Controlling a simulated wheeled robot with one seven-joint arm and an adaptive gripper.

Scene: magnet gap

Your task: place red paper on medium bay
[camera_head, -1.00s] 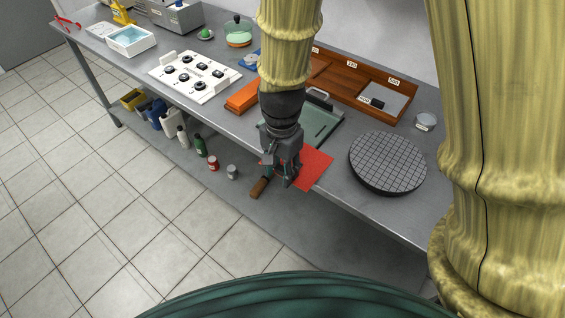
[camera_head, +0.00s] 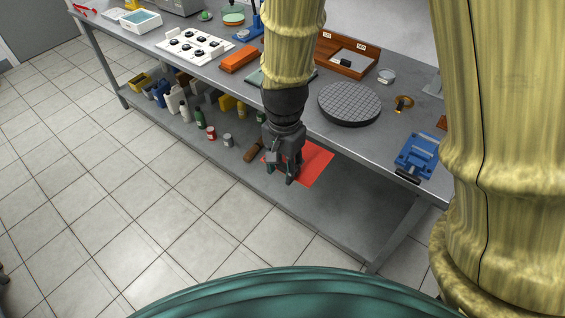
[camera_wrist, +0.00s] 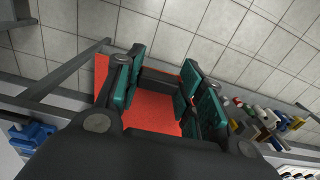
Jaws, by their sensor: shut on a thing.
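My gripper (camera_head: 281,176) is shut on the red paper (camera_head: 317,166), a flat red sheet held out in front of the bench's front edge. The paper also shows in the wrist view (camera_wrist: 150,112) between and behind the fingers, and its far part is covered by them. A brown wooden tray (camera_head: 364,71) with labelled bays stands at the bench's back edge, well beyond my gripper. My arm hides its left part, and I cannot tell which bay is the medium one.
A dark round gridded plate (camera_head: 349,103) lies on the grey bench between the paper and the tray. A blue vise-like device (camera_head: 417,153) is at the right, an orange block (camera_head: 239,59) at the left. Bottles and cans stand on the lower shelf. The floor is clear.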

